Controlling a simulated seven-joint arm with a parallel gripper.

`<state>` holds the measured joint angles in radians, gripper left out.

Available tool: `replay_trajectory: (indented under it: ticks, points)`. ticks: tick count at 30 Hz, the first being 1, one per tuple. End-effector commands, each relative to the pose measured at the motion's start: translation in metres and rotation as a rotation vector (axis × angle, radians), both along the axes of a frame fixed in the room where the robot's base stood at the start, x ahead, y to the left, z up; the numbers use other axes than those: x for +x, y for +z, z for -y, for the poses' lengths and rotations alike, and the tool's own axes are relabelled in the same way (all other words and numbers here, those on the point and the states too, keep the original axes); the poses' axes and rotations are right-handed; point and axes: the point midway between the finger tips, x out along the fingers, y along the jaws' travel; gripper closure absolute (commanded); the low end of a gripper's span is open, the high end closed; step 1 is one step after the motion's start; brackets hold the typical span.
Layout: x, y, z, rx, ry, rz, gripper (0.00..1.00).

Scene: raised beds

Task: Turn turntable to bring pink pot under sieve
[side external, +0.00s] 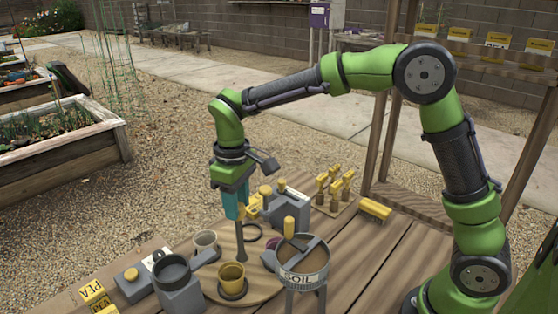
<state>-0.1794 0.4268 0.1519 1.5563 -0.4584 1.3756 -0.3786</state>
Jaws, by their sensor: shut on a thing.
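The round wooden turntable (262,288) lies on the table and carries several pots. My gripper (239,222) points down and is shut on an upright dark post (240,246), which appears to stand on the turntable. The pink pot (268,260) shows only as a purplish edge, mostly hidden behind the sieve. The sieve (302,280), marked SOIL, stands raised on grey legs at the turntable's right. I cannot tell whether the pink pot is directly beneath it.
Grey containers (178,288) stand at the front left beside yellow seed labels (93,291). A grey box (287,212) and a rack of yellow-handled tools (336,188) stand behind. A yellow brush (375,209) lies at the back right. The table's right side is clear.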

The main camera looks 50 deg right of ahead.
Motion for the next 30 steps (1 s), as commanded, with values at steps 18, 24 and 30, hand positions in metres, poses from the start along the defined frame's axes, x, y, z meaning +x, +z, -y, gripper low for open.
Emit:
replay_trajectory:
  ticks: [18,24,30]
  points:
    - [0.0004,0.0013,-0.0010,0.001,-0.488,0.003,0.94]
    - [0.0004,0.0014,-0.0009,0.002,-0.561,0.004,0.94]
    - [0.0006,0.0015,-0.0008,0.002,-0.592,0.004,0.94]
